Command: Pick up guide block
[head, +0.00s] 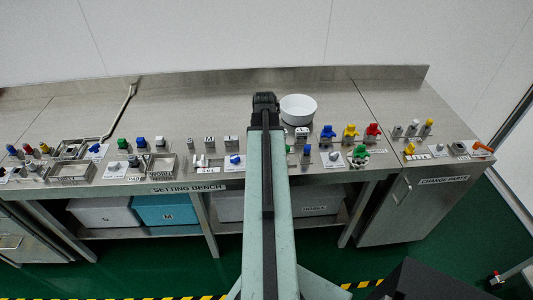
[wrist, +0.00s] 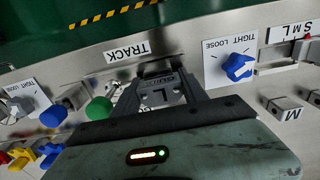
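In the head view, my gripper (head: 265,98) is over the bench and my arm hides the block and the track.
A green knob (wrist: 99,108) is left.

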